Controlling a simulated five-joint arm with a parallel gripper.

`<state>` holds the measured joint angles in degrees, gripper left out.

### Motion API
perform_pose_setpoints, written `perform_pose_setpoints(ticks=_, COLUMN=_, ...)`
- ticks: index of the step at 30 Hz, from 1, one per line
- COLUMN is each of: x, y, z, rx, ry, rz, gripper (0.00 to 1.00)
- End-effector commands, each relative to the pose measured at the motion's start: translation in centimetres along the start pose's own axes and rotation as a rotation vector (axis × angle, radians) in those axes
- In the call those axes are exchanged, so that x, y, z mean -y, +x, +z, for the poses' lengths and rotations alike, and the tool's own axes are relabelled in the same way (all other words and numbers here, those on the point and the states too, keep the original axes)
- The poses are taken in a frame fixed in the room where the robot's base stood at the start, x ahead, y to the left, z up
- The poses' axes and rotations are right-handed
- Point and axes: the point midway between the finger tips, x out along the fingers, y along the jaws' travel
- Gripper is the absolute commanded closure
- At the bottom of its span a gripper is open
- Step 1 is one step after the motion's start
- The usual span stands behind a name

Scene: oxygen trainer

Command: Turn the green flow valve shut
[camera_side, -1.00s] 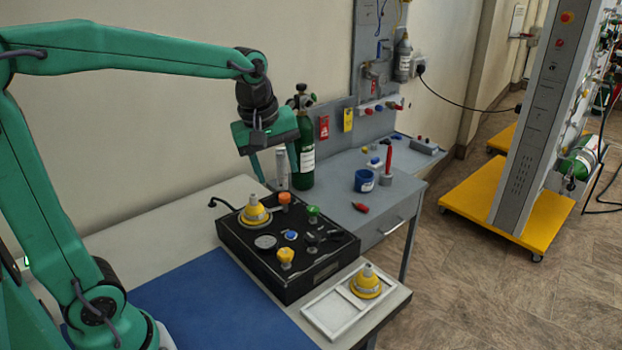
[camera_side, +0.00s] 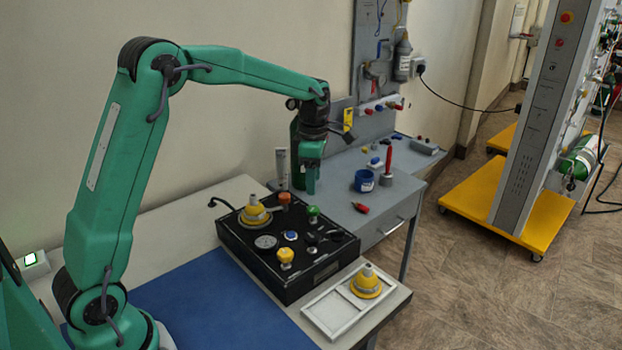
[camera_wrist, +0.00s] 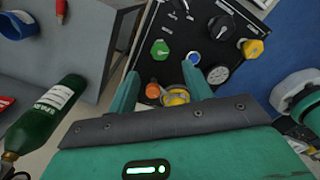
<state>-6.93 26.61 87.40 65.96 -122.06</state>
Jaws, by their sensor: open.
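The green flow valve (camera_side: 313,213) is a small green knob on the top of a black box (camera_side: 262,268), near its back right corner. In the wrist view the green valve (camera_wrist: 160,48) shows just beyond and between my fingertips, with nothing between the jaws. My gripper (camera_side: 311,190) points down above the valve and looks apart from it in the side view. My gripper (camera_wrist: 160,72) is open; its two fingers are spread in the wrist view. Its fingers overlap each other in the side view.
An orange knob (camera_side: 285,198), a yellow cone (camera_side: 254,211), a blue button (camera_side: 291,236) and a yellow knob (camera_side: 286,256) share the panel. A green cylinder (camera_wrist: 45,115) stands close behind. A white tray (camera_side: 333,313) holds another yellow cone (camera_side: 366,283).

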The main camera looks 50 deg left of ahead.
Motion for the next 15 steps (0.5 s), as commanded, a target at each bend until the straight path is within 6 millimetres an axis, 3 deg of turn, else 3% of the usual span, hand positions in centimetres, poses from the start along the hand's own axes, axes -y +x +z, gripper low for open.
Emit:
perform_pose_setpoints(ticks=8, x=0.0, y=0.3, z=0.0, rx=-0.001, ry=-0.005, rz=-0.002, gripper=0.5)
perform_pose_setpoints(ticks=15, x=0.0, y=2.1, z=0.0, rx=-0.002, ry=-0.004, rz=-0.002, gripper=0.5)
